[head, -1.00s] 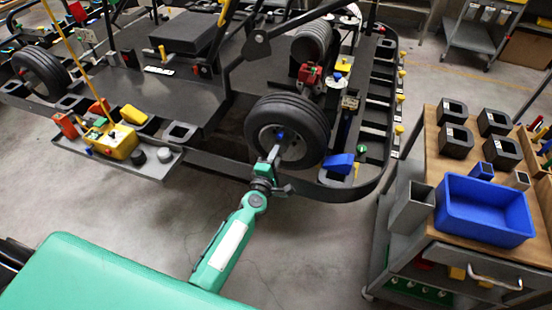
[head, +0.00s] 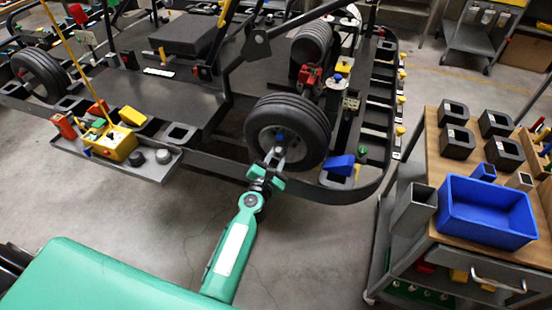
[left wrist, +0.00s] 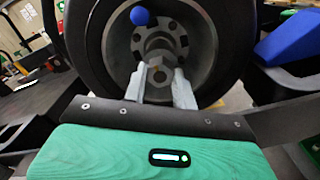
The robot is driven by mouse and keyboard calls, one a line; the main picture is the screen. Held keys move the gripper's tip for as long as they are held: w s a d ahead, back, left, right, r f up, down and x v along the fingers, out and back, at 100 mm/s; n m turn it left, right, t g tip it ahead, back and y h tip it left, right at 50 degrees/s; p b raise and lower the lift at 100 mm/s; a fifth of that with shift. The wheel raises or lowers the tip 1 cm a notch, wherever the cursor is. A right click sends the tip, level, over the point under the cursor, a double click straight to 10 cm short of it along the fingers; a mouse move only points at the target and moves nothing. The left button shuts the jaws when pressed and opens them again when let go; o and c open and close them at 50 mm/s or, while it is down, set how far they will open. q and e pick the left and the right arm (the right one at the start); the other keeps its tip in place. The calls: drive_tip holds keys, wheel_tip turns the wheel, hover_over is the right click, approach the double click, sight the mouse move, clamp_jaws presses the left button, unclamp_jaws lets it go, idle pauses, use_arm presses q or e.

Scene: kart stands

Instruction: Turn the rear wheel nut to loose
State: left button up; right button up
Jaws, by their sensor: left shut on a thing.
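The rear wheel (head: 288,130) is a black tyre on a grey rim at the corner of the kart frame, and it also shows large in the left wrist view (left wrist: 88,45). The wheel nut (left wrist: 158,74) is a grey metal piece at the hub's centre. My left gripper (head: 275,156) reaches the hub from the front, and its two pale fingers (left wrist: 159,84) lie on either side of the nut, shut on it. A blue ball-like knob (left wrist: 140,16) sits on the rim above the nut. My right gripper is not in view.
A trolley with a blue bin (head: 487,212) and several black blocks stands at the right. A grey side tray (head: 150,168) with a yellow box (head: 115,144) is at the left. A blue wedge (head: 338,165) sits on the frame beside the wheel. The floor in front is clear.

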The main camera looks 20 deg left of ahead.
use_arm(q)
drive_tip(key=shift+f+n, duration=0.15)
drive_tip(key=shift+n, duration=0.85)
drive_tip(key=o, duration=1)
drive_tip(key=shift+s, duration=0.55)
drive_tip(key=s+b, duration=0.1)
drive_tip(key=s, duration=1.1)
drive_tip(key=shift+s+a+b, duration=0.25)
drive_tip(key=shift+s+b, duration=0.1)
